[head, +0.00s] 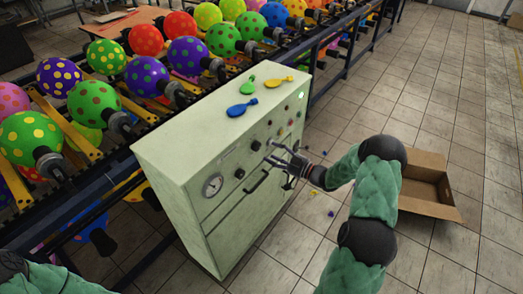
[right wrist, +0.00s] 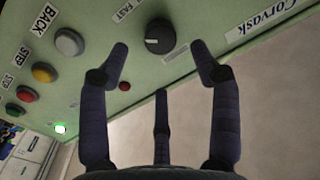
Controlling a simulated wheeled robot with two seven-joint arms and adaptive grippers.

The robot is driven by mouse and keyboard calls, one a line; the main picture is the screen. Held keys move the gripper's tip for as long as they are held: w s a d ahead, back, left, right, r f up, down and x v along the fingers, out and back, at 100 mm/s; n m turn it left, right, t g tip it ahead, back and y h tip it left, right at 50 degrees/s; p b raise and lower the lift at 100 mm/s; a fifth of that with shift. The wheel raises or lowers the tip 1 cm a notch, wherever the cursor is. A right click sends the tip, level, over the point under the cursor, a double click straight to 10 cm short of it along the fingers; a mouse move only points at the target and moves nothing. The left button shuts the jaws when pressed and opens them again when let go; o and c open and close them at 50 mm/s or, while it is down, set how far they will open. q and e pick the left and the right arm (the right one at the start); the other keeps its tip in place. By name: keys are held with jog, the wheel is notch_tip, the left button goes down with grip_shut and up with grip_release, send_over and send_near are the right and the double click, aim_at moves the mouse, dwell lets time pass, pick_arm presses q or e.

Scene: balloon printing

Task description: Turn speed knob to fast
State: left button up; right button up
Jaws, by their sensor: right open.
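The speed knob (right wrist: 160,37) is round and black on the pale green panel in the right wrist view, with a FAST label (right wrist: 132,9) close to its upper left. My right gripper (right wrist: 159,52) is open, its two upper fingers spread to either side of the knob and a third finger below it. No finger clearly touches the knob. In the head view my right gripper (head: 283,158) is in front of the green cabinet (head: 188,152), near its dark knobs. My left gripper is out of view; only part of my left arm shows at the lower left.
Several coloured buttons, such as a white one (right wrist: 69,42), sit beside the knob. Balloons (head: 242,108) lie on the cabinet top. A rack of dotted balloons (head: 187,55) stands behind. An open cardboard box (head: 428,158) is on the tiled floor at right.

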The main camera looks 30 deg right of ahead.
aim_at(259, 148)
jog(key=x, duration=0.6)
jog(key=shift+b, duration=0.35)
jog(key=shift+s, duration=0.1)
jog(key=c, duration=1.1)
